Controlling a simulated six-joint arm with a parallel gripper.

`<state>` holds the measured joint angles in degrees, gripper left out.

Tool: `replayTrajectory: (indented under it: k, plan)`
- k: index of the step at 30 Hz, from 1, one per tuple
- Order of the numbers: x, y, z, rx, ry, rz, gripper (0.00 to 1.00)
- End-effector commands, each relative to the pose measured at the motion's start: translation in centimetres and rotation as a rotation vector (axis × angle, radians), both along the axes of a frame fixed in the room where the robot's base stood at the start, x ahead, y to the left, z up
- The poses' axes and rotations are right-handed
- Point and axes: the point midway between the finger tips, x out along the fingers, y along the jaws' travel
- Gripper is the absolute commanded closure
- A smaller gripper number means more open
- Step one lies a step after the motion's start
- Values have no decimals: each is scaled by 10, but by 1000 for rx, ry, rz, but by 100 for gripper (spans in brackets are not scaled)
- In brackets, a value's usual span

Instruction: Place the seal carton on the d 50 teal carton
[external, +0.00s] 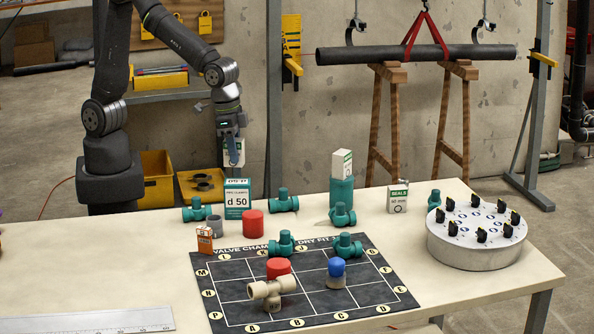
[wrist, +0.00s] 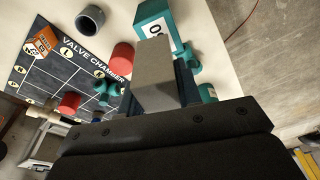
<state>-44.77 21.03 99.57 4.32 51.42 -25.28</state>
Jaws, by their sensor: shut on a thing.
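My gripper (external: 230,140) is shut on a small pale carton (wrist: 155,75), which looks grey in the wrist view; its lettering is not readable. In the external view the held carton (external: 236,153) appears just above the d 50 teal carton (external: 237,203), with a small gap between them. The teal carton stands upright near the table's back edge, with a white front label. It also shows in the wrist view (wrist: 158,27), just beyond the held carton. A white carton marked SEALS (external: 397,199) stands on the table farther right.
A red cap (external: 252,224), a grey ring (external: 214,225) and teal fittings (external: 284,202) stand near the teal carton. A tall teal carton (external: 342,190) has a white carton (external: 342,163) on top.

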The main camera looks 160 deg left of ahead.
Motion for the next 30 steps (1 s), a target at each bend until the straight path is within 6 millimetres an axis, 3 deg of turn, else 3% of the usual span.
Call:
replayTrajectory:
  k: [5, 13, 24, 25, 28, 30]
  plan:
    - [-2, 7, -8, -1, 0, 0, 91]
    - [-2, 6, -44, -1, 2, -1, 91]
    - [-2, 6, -48, 0, 0, 0, 91]
    - [-2, 6, -47, 0, 0, 0, 65]
    - [-2, 6, -47, 0, 0, 0, 47]
    - [-2, 6, -47, 0, 0, 0, 47]
